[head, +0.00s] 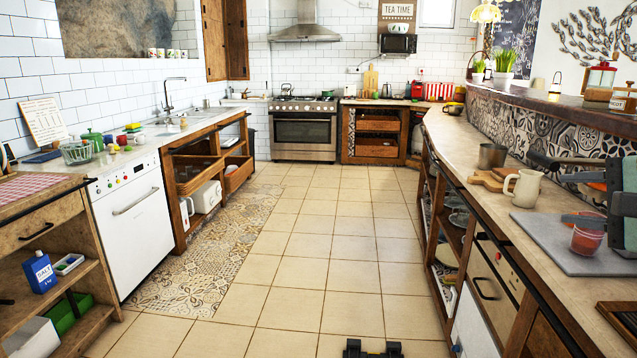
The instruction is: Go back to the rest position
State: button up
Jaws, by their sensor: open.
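My gripper (553,189) shows at the right edge, above the right counter, its dark fingers pointing left. The fingers are apart and I see nothing held between them. Most of my arm is out of view.
A metal cup (492,156) and wooden boards (488,181) lie farther along the right counter. A raised tiled ledge (510,125) with jars runs behind it. The left counter holds a white dishwasher (133,222).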

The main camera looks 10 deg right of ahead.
jog(key=a+f+n+g+y+p, duration=0.1)
jog(key=a+f+n+g+p, duration=0.2)
jog(key=a, duration=0.3)
jog(key=w+a+f+n+g+y+p, duration=0.1)
jog(key=a+f+n+g+p, duration=0.2)
jog(key=a, duration=0.4)
jog(key=a+f+n+g+y+p, duration=0.1)
jog(key=a+f+n+g+p, duration=0.1)
jog(key=a+f+p, duration=0.3)
jog(key=s+a+f+n+g+h+p, duration=0.1)
jog(key=s+a+f+n+g+p, duration=0.1)
jog(key=s+a+n+p, duration=0.1)
jog(key=s+a+f+n+g+h+p, duration=0.2)
jog(key=s+a+f+n+g+p, duration=0.1)
jog(key=s+a+n, duration=0.3)
jog(key=shift+s+a+n+g+p, duration=0.3)
jog(key=shift+s+n+p, duration=0.15)
jog(key=shift+s, duration=0.6)
